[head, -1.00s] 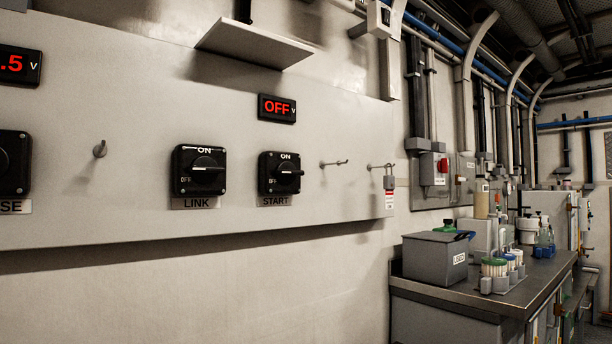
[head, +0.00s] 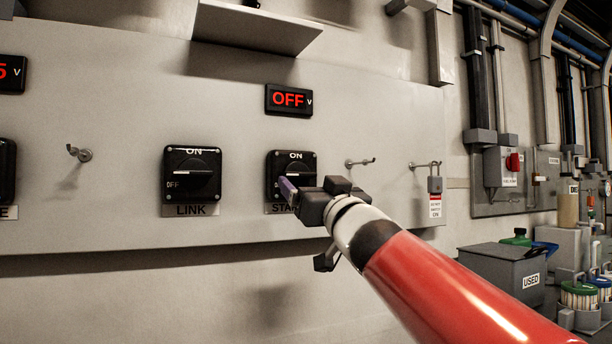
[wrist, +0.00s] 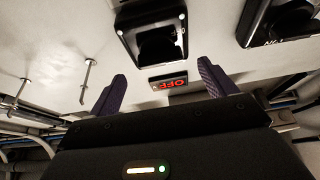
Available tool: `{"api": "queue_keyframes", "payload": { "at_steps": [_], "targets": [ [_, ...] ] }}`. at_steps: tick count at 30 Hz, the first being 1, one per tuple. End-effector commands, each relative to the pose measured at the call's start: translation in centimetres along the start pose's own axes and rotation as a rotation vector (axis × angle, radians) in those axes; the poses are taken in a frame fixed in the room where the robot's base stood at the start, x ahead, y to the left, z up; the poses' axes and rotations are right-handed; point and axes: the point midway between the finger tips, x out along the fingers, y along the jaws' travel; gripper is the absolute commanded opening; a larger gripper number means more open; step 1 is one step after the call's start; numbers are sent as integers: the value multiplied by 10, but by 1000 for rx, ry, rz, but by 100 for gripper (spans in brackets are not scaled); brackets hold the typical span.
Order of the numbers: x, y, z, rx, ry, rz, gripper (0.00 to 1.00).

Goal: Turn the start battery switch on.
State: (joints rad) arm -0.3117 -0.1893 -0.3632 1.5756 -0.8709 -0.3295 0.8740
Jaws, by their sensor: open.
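The start battery switch (head: 303,164) is a black square rotary switch on the pale wall panel, with ON at its top and START below. Its knob appears to lie level. The display (head: 289,99) above it reads OFF in red. My gripper (head: 288,188) is in front of the lower part of the switch and hides some of it and of the label. In the wrist view, upside down, the switch (wrist: 155,40) shows beyond the two spread purple fingers of my gripper (wrist: 161,78). The jaws are open, with nothing between them.
The LINK switch (head: 191,180) is to the left. A shelf (head: 255,26) juts out above.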

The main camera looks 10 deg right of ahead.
Motion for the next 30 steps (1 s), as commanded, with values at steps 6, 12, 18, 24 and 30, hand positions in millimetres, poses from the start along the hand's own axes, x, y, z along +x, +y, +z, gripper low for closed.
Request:
{"api": "queue_keyframes", "payload": {
  "at_steps": [6, 12, 18, 24, 30],
  "targets": [
    [34, 0, -1, 0, -2, 0, 84],
    [46, 0, 0, 1, -1, 1, 84],
    [47, 0, 0, 1, -1, 1, 84],
    [46, 0, 0, 1, -1, 1, 63],
    [46, 0, 0, 1, -1, 1, 39]
  ]
}}
